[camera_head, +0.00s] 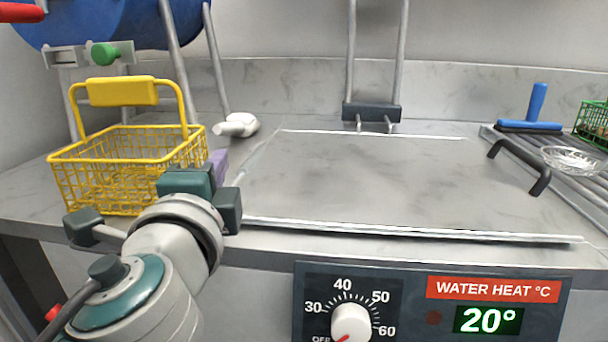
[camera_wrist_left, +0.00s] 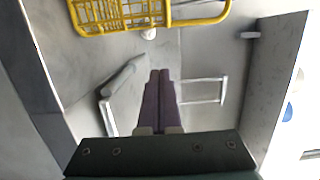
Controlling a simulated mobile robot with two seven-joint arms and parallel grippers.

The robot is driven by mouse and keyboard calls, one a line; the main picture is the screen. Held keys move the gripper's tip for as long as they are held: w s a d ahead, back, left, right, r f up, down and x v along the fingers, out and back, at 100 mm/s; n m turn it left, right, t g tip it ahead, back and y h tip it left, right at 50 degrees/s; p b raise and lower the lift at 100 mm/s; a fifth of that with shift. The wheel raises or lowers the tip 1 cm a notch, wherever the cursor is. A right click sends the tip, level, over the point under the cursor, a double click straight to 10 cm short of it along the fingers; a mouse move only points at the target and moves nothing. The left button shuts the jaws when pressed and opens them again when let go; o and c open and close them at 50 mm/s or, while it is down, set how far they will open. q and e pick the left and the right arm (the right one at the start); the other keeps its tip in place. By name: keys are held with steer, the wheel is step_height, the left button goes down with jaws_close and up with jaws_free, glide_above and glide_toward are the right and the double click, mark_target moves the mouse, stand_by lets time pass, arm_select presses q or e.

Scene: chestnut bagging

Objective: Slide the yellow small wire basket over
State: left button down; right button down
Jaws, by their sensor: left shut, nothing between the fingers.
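The yellow small wire basket (camera_head: 122,92) stands upright on the left of the counter, its handle raised. Its wire floor shows through the mesh, and my arm hides part of its front right corner. The basket also shows at the top of the left wrist view (camera_wrist_left: 122,22), cut off by the frame edge. My left gripper (camera_head: 217,162) is at the basket's front right side in the head view. Its purple fingers (camera_wrist_left: 159,73) are shut together and empty in the wrist view, apart from the basket there. My right gripper is in neither view.
A flat grey panel (camera_head: 350,180) with bright edges fills the middle of the counter and is clear. A small white fixture (camera_head: 237,125) sits right of the basket. At right are a black handle (camera_head: 522,165), glass bowl (camera_head: 573,160), blue tool (camera_head: 532,120) and green basket (camera_head: 594,122).

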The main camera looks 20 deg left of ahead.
arm_select(q)
steer(key=shift+s+a+p, duration=0.2)
steer(key=shift+a+p, duration=0.2)
steer(key=shift+a, duration=1.6)
steer(key=shift+a, duration=0.1)
steer(key=a, duration=0.4)
steer(key=s+a, duration=0.1)
steer(key=a, duration=0.4)
steer(key=s+a+b, duration=0.1)
steer(key=a, duration=0.4)
steer(key=shift+s+a, duration=0.15)
steer(key=shift+s, duration=0.1)
